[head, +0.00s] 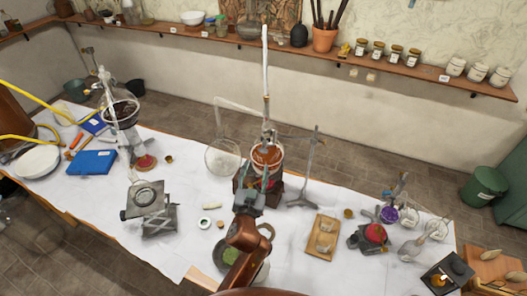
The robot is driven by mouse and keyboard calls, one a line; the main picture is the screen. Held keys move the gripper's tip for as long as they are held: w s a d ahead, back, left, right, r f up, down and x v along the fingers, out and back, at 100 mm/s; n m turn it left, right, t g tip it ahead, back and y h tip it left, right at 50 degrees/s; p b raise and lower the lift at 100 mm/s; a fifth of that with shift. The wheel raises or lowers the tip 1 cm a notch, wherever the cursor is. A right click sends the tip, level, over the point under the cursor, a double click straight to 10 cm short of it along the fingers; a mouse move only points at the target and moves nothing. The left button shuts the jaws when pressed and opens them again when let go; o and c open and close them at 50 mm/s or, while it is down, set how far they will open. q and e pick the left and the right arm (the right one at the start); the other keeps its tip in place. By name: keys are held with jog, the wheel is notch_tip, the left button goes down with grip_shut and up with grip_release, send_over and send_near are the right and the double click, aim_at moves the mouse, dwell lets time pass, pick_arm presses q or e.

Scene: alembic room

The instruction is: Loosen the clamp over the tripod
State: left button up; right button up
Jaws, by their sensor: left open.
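A flask with reddish-brown contents (267,153) stands in the middle of the table, with a tall glass tube rising from its neck. A grey stand with a splayed three-legged base (303,199) is just right of it. A thin clamp arm (292,137) runs from the stand's rod towards the flask's neck. The clamp's screw is too small to make out. My left gripper (266,181) is open in front of the flask, below the clamp, and covers part of the flask's lower side and support. I cannot tell whether it touches them. My right gripper is out of view.
A round clear glass vessel (222,158) is left of the flask. A wooden tray (322,238) lies to the right. A lab jack (158,219) and a blue book (92,162) are on the left.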

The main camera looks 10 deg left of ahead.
aim_at(263, 153)
pick_arm(q)
jog(key=w, duration=0.2)
jog(key=w+r+p, duration=0.1)
jog(key=w, duration=0.2)
jog(key=w+d, duration=0.1)
jog(key=w, duration=0.1)
jog(key=shift+w+r, duration=0.15)
jog(key=shift+w, duration=0.55)
jog(key=c, duration=1.1)
jog(key=shift+m, duration=0.3)
jog(key=shift+c, duration=0.3)
